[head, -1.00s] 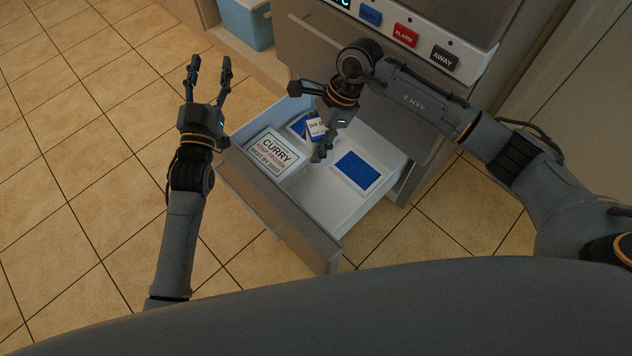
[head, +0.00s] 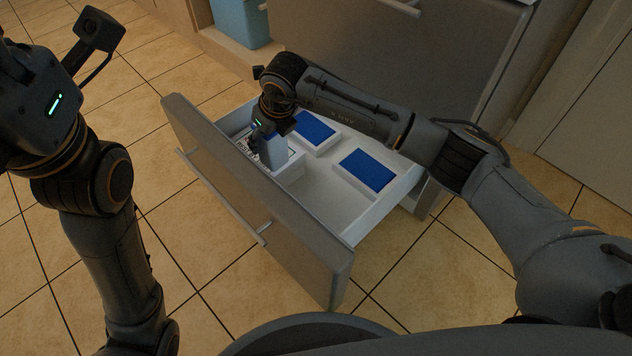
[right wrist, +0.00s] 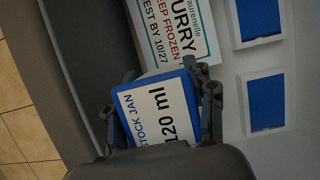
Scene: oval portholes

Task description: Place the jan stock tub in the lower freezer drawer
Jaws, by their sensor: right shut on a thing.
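The jan stock tub is a small pale container with a blue-edged label reading "STOCK JAN 120 ml"; it fills the middle of the right wrist view (right wrist: 158,108). My right gripper (head: 266,138) is shut on the tub (head: 273,152), its fingers on either side. The tub is inside the outline of the open lower freezer drawer (head: 330,200), near the front left, over or beside the curry box. I cannot tell whether it touches the box or drawer floor.
The white curry box (head: 292,168) lies in the drawer's front left, partly hidden; its label shows in the right wrist view (right wrist: 180,35). Two white boxes with blue tops (head: 314,127) (head: 368,170) lie further back and right. Drawer floor between them and the front is bare.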

